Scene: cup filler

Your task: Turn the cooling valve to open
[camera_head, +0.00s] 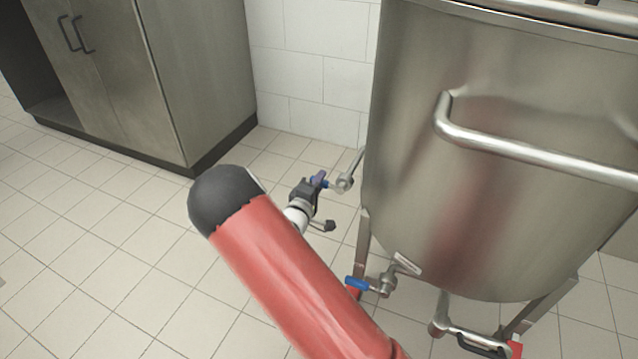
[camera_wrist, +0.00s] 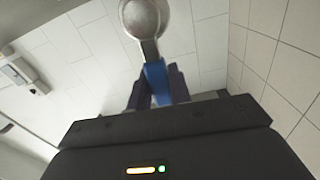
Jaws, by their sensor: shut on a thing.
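A valve with a blue handle (camera_wrist: 155,80) and a round metal body (camera_wrist: 146,18) fills the upper middle of the wrist view. In the head view its metal body (camera_head: 345,182) sticks out from the left side of the steel tank (camera_head: 405,130). My gripper (camera_head: 318,180) is at this valve, with its fingers (camera_wrist: 158,88) on both sides of the blue handle, shut on it. The fingers hide part of the handle in the head view. A second valve with a blue handle (camera_head: 357,284) sits lower at the tank's bottom, apart from my gripper.
A long bar handle (camera_head: 530,155) runs across the tank's front. Tank legs (camera_head: 362,240) stand on the tiled floor. A steel cabinet (camera_head: 150,80) stands at the back left. The floor at left (camera_head: 90,240) is clear.

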